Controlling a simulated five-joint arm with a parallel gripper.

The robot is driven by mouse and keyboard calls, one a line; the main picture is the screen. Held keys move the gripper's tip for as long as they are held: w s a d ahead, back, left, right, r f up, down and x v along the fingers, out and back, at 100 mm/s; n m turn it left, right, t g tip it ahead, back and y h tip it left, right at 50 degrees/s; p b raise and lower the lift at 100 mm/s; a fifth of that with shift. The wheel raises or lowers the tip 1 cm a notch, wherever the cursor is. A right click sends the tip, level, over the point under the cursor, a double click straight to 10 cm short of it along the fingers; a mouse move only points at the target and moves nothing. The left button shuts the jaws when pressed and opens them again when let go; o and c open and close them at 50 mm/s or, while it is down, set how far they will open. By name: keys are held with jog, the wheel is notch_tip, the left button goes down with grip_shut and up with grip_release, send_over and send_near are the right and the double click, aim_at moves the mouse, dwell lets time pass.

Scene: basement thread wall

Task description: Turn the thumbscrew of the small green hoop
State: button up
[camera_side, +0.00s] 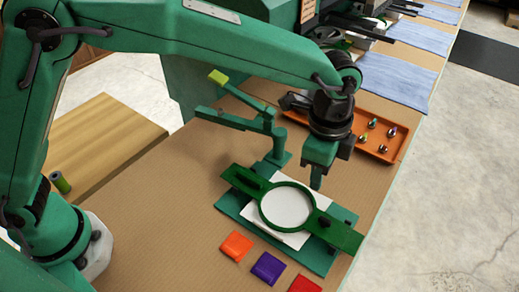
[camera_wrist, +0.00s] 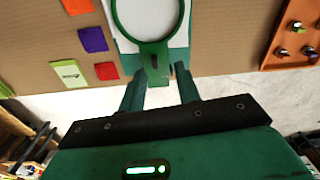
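The small green hoop (camera_side: 263,207) lies around white cloth (camera_side: 290,206) on a green holder plate (camera_side: 232,207), with a green bar reaching out on each side. In the wrist view the hoop (camera_wrist: 116,20) is at the top, and its green tab (camera_wrist: 154,62) points toward my fingers. My gripper (camera_side: 314,182) points down above the hoop's far right side in the side view. In the wrist view my gripper (camera_wrist: 160,70) has its two fingers apart, with the tab appearing between them. I see no contact.
Orange (camera_side: 236,246), purple (camera_side: 268,268) and red (camera_side: 304,285) pieces lie in front of the holder. An orange tray (camera_side: 397,150) with several bobbin-like pieces stands behind my gripper. A green jointed stand (camera_side: 270,130) rises beside the holder.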

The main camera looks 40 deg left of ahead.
aim_at(325, 219)
jog(key=shift+m, duration=0.7)
jog(key=d+f, duration=0.1)
jog(key=d, duration=0.1)
jog(key=s+d+f, duration=0.1)
jog(key=d+f, duration=0.1)
jog(key=shift+f, duration=0.1)
jog(key=shift+f, duration=3.85)
grip_shut()
